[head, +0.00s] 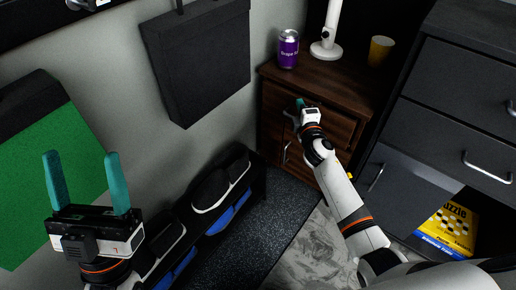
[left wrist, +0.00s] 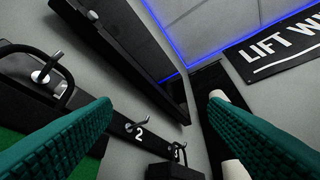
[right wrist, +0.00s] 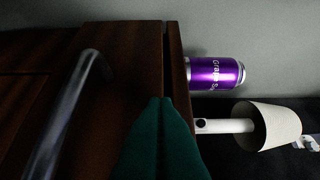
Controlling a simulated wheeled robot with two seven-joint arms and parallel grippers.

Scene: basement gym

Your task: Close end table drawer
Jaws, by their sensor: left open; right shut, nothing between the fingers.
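The dark brown wooden end table (head: 340,87) stands in the corner by the wall. Its upper drawer front (head: 338,124) shows behind my right gripper; I cannot tell how far it stands out. My right gripper (head: 301,105) is shut and empty at the drawer's upper left part. In the right wrist view its teal fingertips (right wrist: 163,105) are together close to the wood, and a curved metal handle (right wrist: 68,110) shows at left. I cannot tell whether they touch. My left gripper (head: 88,185) is open and empty, far left of the table, pointing up.
A purple can (head: 288,50), a white lamp (head: 326,50) and a yellow cup (head: 380,51) stand on the table top. A grey cabinet (head: 455,100) is close on the right, with a puzzle box (head: 450,228) in its lower opening. A low black rack (head: 258,190) lies left.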

